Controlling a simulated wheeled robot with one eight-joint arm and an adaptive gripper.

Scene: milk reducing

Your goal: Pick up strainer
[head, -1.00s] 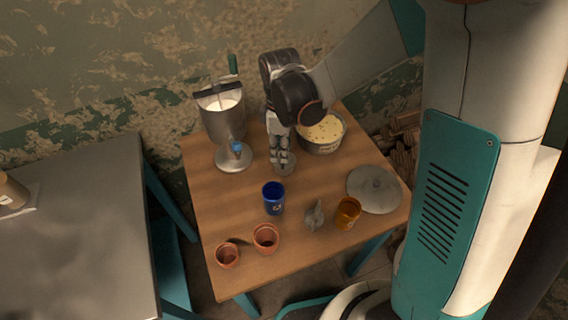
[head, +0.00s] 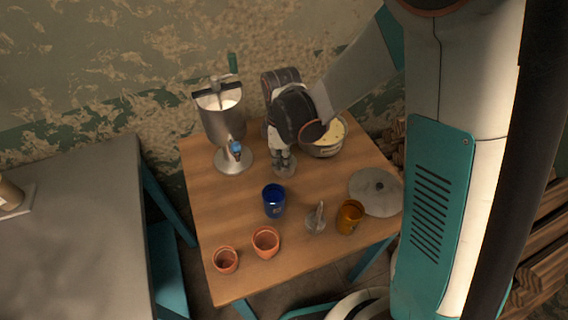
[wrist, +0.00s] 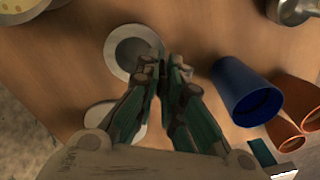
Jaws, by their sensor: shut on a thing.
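The strainer (head: 285,169) shows as a small round grey piece on the wooden table, between the milk machine and the pot. In the wrist view it is a pale grey ring (wrist: 117,48) with a darker middle. My gripper (head: 282,163) points down at it. In the wrist view my gripper's fingertips (wrist: 164,65) are together at the strainer's near right edge, shut on it. The fingers hide part of the rim. I cannot tell whether the strainer is clear of the table.
The milk machine (head: 220,127) stands left and the pot (head: 324,150) right of my gripper. A blue cup (head: 274,203) is just in front. A grey piece with an upright handle (head: 316,220), an amber cup (head: 349,218), a lid (head: 368,192) and two terracotta pots (head: 265,243) stand nearer.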

